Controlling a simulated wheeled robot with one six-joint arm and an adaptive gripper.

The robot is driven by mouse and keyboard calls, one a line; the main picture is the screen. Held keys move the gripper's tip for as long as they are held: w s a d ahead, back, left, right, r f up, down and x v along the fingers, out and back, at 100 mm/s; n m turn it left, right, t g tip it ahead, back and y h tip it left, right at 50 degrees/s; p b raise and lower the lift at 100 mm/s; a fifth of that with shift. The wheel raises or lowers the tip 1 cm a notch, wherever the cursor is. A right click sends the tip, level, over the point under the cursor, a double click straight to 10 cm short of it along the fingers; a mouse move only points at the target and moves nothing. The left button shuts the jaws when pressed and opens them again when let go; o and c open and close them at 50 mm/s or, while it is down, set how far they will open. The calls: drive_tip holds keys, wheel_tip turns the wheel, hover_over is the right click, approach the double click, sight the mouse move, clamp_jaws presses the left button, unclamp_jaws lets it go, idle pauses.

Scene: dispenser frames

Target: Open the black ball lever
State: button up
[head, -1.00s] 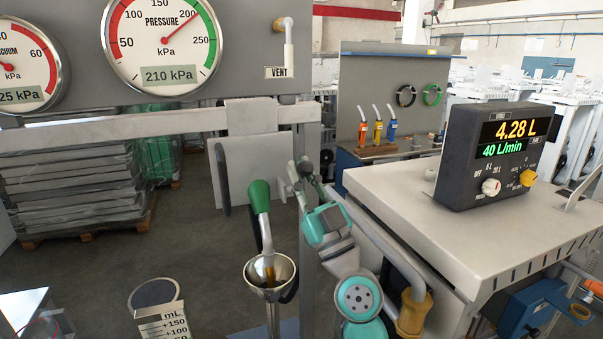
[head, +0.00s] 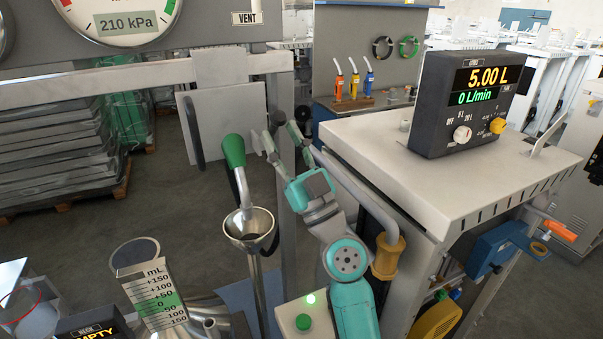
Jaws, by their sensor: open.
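I cannot pick out a black ball lever with certainty in the head view. A dark curved part (head: 274,241) shows at the right side of the metal funnel (head: 246,222), and I cannot tell what it is. A green-handled spout (head: 233,151) points down into the funnel. My gripper (head: 277,134) is open and empty, with its fingers spread, just right of the green handle in the picture. I cannot judge the depth between them.
A grey frame post (head: 288,210) stands close by my arm. The meter box (head: 470,105) on the white cabinet (head: 380,155) reads 5.00 L and 0 L/min. A millilitre scale (head: 160,300) and a green button (head: 303,322) are low in view.

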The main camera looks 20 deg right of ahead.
drive_tip(key=v, duration=0.9)
idle(0.4)
